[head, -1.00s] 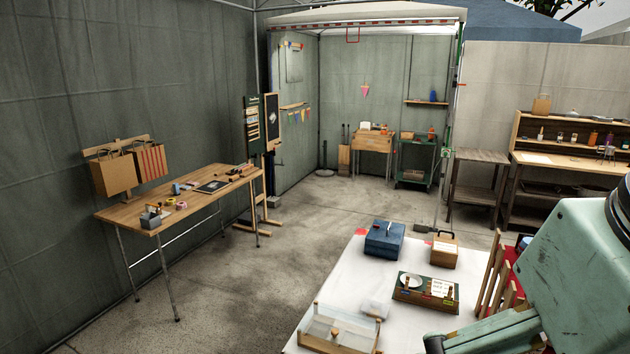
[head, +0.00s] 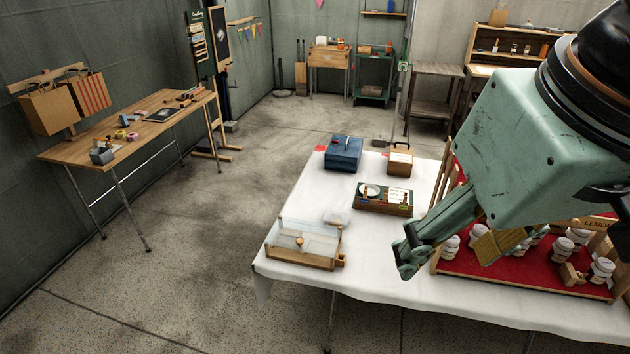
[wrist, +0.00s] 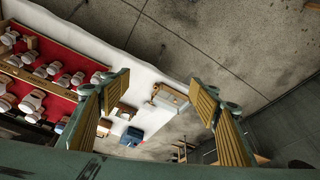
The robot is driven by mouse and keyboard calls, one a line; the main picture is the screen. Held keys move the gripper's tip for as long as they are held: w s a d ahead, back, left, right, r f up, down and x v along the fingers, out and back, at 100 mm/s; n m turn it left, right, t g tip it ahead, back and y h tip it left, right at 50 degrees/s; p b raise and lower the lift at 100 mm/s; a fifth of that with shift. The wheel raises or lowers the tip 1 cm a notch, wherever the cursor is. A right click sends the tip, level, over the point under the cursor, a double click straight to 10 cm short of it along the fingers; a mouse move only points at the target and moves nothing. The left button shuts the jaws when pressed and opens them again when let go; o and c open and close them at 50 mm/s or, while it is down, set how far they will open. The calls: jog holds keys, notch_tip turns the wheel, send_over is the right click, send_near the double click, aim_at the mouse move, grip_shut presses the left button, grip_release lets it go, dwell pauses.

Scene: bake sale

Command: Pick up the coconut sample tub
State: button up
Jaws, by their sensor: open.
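Several white sample tubs with dark bands stand on a red-lined wooden display (head: 480,278) at the right of the white table; one tub (head: 602,270) stands near its front right corner. I cannot tell which is the coconut tub, as no flavour on a tub is readable. In the wrist view, the tubs (wrist: 32,101) are in rows at the left, outside the jaws. My gripper (head: 450,252) is open and empty, above the display's left edge, and hides part of it. Its two ribbed yellow pads stand wide apart in the wrist view (wrist: 158,98).
The white table (head: 300,272) also bears a clear-lidded wooden case (head: 305,243), a green tray (head: 383,201), a blue box (head: 343,153) and a small wooden box (head: 400,162). A board reading "LEMON" (head: 597,224) rises behind the tubs. Wooden slats (head: 440,185) stand by the display's left side.

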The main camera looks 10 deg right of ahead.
jog(key=w+r+n, duration=0.2)
jog(key=w+r, duration=0.1)
jog(key=w, duration=0.7)
jog(key=n+g+p, duration=0.4)
jog(key=n, duration=0.7)
send_over(337, 213)
notch_tip(337, 213, down, 44)
jog(key=shift+r, duration=0.15)
jog(key=shift+f, duration=4.3)
